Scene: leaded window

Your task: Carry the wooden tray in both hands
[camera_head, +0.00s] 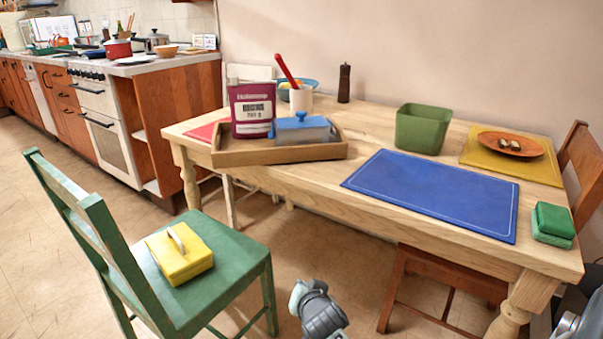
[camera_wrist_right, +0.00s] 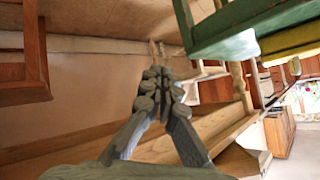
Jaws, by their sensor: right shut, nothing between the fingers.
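The wooden tray (camera_head: 228,159) rests on the far left part of the wooden table in the head view. A magenta tin or carton (camera_head: 252,108) and a blue-lidded dish (camera_head: 301,129) stand in it. A cream cup (camera_head: 301,98) with a red-handled utensil (camera_head: 286,70) is at its back; I cannot tell whether it is inside. My right gripper (camera_wrist_right: 163,88) is shut and empty in the right wrist view. It appears low at the bottom of the head view (camera_head: 317,308), between the green chair and the table, well apart from the tray. My left gripper is not in view.
The green chair (camera_head: 228,253), with a yellow box (camera_head: 180,255) on its seat, stands in front of the tray. A blue mat (camera_head: 435,193), green bin (camera_head: 422,129) and green block (camera_head: 553,222) occupy the table's right. A brown chair (camera_head: 440,266) is below the near edge.

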